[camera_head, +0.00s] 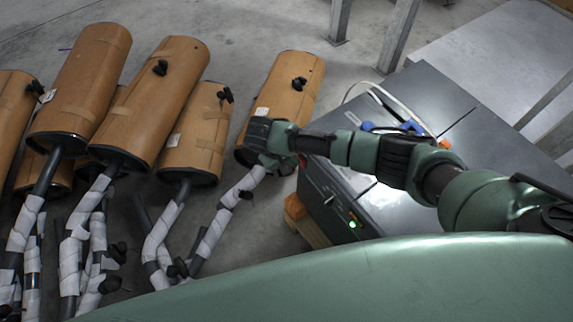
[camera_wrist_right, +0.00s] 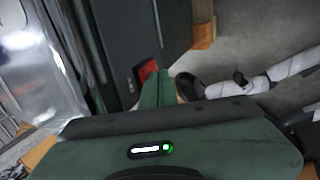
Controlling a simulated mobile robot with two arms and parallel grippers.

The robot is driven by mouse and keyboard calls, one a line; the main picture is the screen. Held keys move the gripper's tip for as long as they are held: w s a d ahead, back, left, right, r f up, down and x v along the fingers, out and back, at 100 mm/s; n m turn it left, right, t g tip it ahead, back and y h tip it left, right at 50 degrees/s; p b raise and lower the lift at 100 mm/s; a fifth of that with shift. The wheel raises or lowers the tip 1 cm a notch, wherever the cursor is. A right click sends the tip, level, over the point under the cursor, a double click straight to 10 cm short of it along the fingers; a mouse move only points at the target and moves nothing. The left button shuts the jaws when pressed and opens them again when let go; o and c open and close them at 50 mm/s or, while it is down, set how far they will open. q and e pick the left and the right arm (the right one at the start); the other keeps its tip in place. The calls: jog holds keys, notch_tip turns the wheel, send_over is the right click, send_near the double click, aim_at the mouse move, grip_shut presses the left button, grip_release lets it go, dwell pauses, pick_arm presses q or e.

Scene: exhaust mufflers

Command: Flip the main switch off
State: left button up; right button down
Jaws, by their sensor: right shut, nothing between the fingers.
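A dark grey cabinet (camera_head: 470,125) stands right of centre in the head view. On its front face is a small red part (camera_head: 303,160), perhaps the main switch, close beside my right gripper (camera_head: 276,165). The red part also shows in the right wrist view (camera_wrist_right: 148,70), just beyond the green fingers (camera_wrist_right: 160,92) and partly hidden by them. Whether they touch it I cannot tell. The right gripper is shut and empty. Lower on the same face are a small dark knob (camera_head: 328,200) and a lit green button (camera_head: 353,223). My left gripper is out of view.
Several brown mufflers (camera_head: 178,75) with white-wrapped pipes (camera_head: 215,232) stand left of the cabinet, one close to my right gripper. An orange-brown wooden block (camera_head: 295,207) lies at the cabinet's foot. Blue-handled items (camera_head: 410,127) lie on the cabinet top. Metal posts (camera_head: 398,35) rise behind.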

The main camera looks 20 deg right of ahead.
dwell(0.3)
jog(key=shift+w+d+r+g+y+p, duration=0.15)
jog(key=shift+d+y+p, duration=0.15)
jog(key=shift+p, duration=0.2)
jog(key=shift+w+d+r+g+y+p, duration=0.15)
jog(key=shift+d+y+p, duration=0.1)
jog(key=shift+p, duration=0.2)
jog(key=shift+s, duration=0.1)
jog(key=shift+r+p, duration=0.65)
jog(key=shift+p, duration=0.35)
